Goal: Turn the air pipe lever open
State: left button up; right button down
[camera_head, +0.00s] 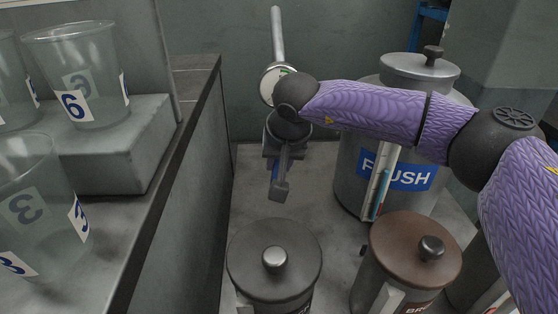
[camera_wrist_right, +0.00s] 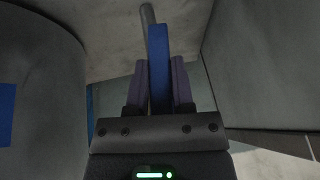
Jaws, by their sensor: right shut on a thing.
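The air pipe lever shows as a blue bar (camera_wrist_right: 159,70) between the two fingers in the right wrist view. In the head view only a small blue part (camera_head: 274,171) of it shows beside my gripper. My right gripper (camera_head: 279,186) points down and is shut on the lever; its fingers (camera_wrist_right: 159,88) lie on both sides of the bar. A grey pipe (camera_head: 277,35) rises behind my wrist in the head view; its lower part is hidden by my arm. I cannot tell the lever's full angle. My left gripper is in neither view.
A large metal canister with a blue label (camera_head: 408,174) stands behind my right forearm. A dark-lidded pot (camera_head: 272,262) and a brown-lidded pot (camera_head: 408,246) stand in front. Clear numbered cups (camera_head: 80,75) are on a bench at left. Some floor is bare around the gripper.

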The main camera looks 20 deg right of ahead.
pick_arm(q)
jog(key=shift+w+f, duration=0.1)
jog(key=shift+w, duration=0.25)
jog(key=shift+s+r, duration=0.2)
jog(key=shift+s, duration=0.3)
